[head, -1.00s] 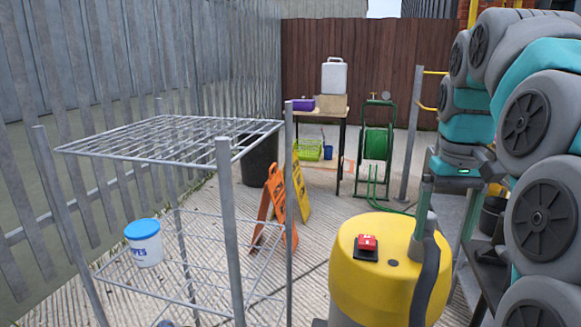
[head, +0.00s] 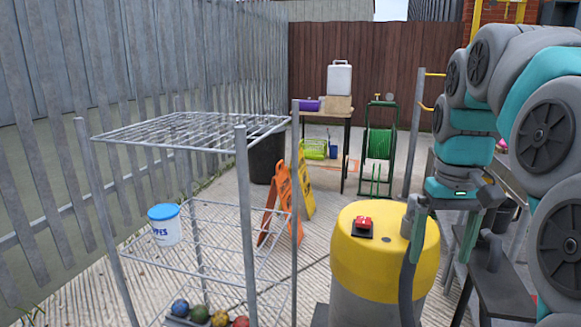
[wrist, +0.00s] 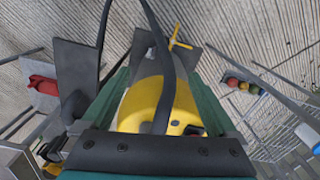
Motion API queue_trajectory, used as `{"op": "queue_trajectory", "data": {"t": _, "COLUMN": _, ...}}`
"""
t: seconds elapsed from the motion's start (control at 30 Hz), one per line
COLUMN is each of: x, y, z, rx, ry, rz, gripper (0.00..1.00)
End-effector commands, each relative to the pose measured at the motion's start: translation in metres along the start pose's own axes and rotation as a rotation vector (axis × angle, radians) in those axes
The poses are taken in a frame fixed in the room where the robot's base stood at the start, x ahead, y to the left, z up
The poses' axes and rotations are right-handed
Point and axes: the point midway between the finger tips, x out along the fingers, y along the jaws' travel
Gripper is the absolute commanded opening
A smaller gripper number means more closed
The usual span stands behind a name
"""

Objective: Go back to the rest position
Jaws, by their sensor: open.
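My gripper (head: 446,236) hangs from the teal and grey arm at the right of the head view. Its fingers are apart and point down, just right of a yellow-topped drum machine (head: 384,252). In the wrist view the green fingers with dark pads (wrist: 127,72) are spread. I see nothing held between them. The yellow machine (wrist: 143,104) and its dark hose show below and between the fingers there. The exact gap between gripper and hose is hard to tell.
A wire shelf rack (head: 246,215) stands at left, holding a white tub with blue lid (head: 165,226) and several coloured balls (head: 200,314). Orange (head: 279,204) and yellow signs stand behind it. A table (head: 346,140) and green hose reel (head: 379,145) are further back. Ridged concrete lies between.

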Motion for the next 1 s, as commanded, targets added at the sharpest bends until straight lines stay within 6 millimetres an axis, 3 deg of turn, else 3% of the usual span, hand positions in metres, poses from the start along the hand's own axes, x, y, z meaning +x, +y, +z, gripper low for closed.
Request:
{"op": "queue_trajectory", "data": {"t": 0.23, "x": 0.026, "y": -0.023, "z": 0.028, "rx": -0.038, "ry": -0.019, "rz": 0.004, "gripper": 0.94}}
{"op": "queue_trajectory", "data": {"t": 0.37, "x": 0.051, "y": -0.04, "z": 0.055, "rx": -0.061, "ry": -0.039, "rz": 0.006, "gripper": 0.94}}
{"op": "queue_trajectory", "data": {"t": 0.7, "x": 0.137, "y": -0.075, "z": 0.149, "rx": -0.097, "ry": -0.097, "rz": 0.006, "gripper": 0.94}}
{"op": "queue_trajectory", "data": {"t": 0.9, "x": 0.184, "y": -0.083, "z": 0.203, "rx": -0.091, "ry": -0.123, "rz": 0.006, "gripper": 0.94}}
{"op": "queue_trajectory", "data": {"t": 1.0, "x": 0.2, "y": -0.084, "z": 0.221, "rx": -0.085, "ry": -0.134, "rz": 0.006, "gripper": 0.94}}
